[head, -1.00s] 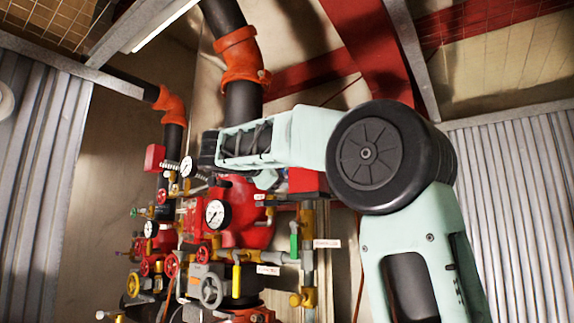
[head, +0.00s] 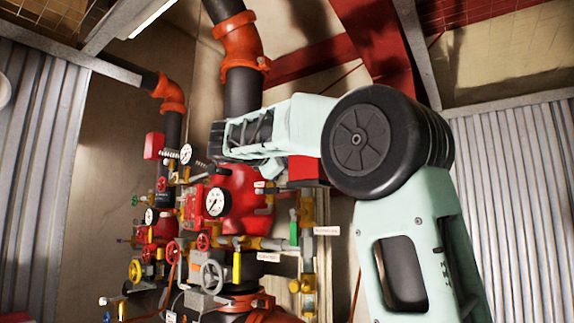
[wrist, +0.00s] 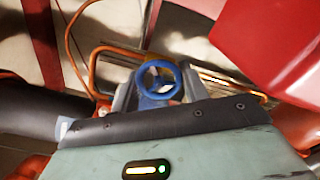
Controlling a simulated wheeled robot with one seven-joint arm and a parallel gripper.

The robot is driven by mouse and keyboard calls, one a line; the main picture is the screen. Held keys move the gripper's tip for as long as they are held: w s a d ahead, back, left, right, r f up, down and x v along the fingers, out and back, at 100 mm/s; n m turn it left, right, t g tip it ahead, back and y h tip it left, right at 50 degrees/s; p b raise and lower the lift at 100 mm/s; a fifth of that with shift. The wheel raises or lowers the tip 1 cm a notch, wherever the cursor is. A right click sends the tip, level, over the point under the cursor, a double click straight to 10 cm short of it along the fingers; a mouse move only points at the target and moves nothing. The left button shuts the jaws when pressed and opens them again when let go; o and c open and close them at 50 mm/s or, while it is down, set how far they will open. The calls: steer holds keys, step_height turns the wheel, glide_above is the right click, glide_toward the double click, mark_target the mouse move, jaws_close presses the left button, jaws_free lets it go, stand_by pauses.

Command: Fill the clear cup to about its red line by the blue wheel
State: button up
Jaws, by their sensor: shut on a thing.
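In the wrist view the blue wheel (wrist: 157,80) is between the two grey fingers of my gripper (wrist: 158,88). The fingers are shut on it, one at each side, and its round rim with spokes faces the camera. In the head view my arm reaches toward the upper part of the red valve assembly. The fingertips and the blue wheel are hidden there. I cannot make out the clear cup or its red line in either view.
A red valve body (head: 240,195) with a white gauge (head: 217,202) stands under my arm. Several coloured wheels and levers, including a grey wheel (head: 212,276) and a yellow lever (head: 237,266), crowd below. In the wrist view a large red surface (wrist: 275,50) is close on the right.

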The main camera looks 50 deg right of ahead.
steer(key=m+b, duration=0.1)
steer(key=b, duration=0.1)
steer(key=m+b, duration=0.1)
steer(key=b, duration=0.1)
steer(key=shift+f+m, duration=0.3)
steer(key=shift+f, duration=0.05)
steer(key=shift+r+m+b, duration=0.15)
steer(key=shift+m+b, duration=0.45)
steer(key=shift+b, duration=0.05)
steer(key=shift+r, duration=0.2)
steer(key=o, duration=1)
steer(key=shift+a, duration=0.1)
steer(key=a+b, duration=0.2)
steer(key=a, duration=0.3)
steer(key=s+a+b, duration=0.1)
steer(key=a, duration=0.5)
steer(key=a+b, duration=0.2)
steer(key=a, duration=0.4)
steer(key=shift+s+a+b, duration=0.1)
steer(key=shift+s+b, duration=0.05)
steer(key=shift+b, duration=0.2)
